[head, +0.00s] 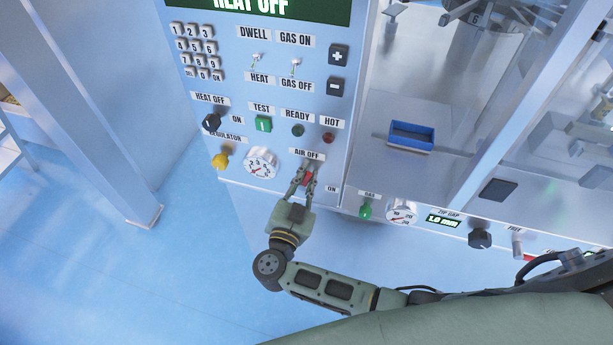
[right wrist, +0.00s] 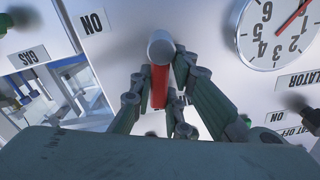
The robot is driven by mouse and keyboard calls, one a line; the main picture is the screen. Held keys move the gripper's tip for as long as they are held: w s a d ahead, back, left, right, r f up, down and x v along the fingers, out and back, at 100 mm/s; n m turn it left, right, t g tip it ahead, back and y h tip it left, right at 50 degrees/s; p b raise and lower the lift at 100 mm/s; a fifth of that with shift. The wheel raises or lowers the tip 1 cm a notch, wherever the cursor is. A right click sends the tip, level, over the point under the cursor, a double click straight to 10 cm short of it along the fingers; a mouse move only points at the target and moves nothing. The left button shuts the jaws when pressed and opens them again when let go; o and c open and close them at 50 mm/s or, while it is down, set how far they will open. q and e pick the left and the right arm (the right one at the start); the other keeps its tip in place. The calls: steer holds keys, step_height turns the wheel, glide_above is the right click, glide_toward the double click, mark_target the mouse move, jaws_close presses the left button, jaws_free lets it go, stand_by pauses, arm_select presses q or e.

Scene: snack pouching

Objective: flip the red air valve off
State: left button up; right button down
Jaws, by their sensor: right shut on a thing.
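The red air valve (head: 308,178) sits on the machine's front panel, just below the "AIR OFF" label and up and left of an "ON" label. My right gripper (head: 303,175) reaches up to it from below, its fingers closed around the lever. In the right wrist view, the red lever (right wrist: 159,88) lies between the two fingers (right wrist: 160,80), running from a grey round pivot (right wrist: 160,47) toward the palm. Part of the lever is hidden by the fingers. My left gripper is not in view.
A pressure gauge (head: 261,163) and yellow regulator knob (head: 220,160) are left of the valve. A green gas valve (head: 366,209) and second gauge (head: 401,212) are to the right. A blue tray (head: 411,136) sits on the machine's deck. Floor is open at lower left.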

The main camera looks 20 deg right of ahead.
mark_target(308, 140)
steer(key=n+p, duration=0.2)
steer(key=p, duration=0.1)
steer(key=shift+a+r, duration=0.1)
steer(key=shift+r, duration=0.15)
steer(key=shift+w+a+f+n+p, duration=0.2)
steer(key=shift+n+p, duration=0.35)
steer(key=shift+n, duration=0.35)
steer(key=shift+f, duration=0.1)
steer(key=c, duration=1.7)
jaws_free()
steer(key=shift+d, duration=0.1)
steer(key=shift+r, duration=0.2)
steer(key=shift+r, duration=0.25)
step_height(308, 140, up, 9)
steer(key=shift+r, duration=0.1)
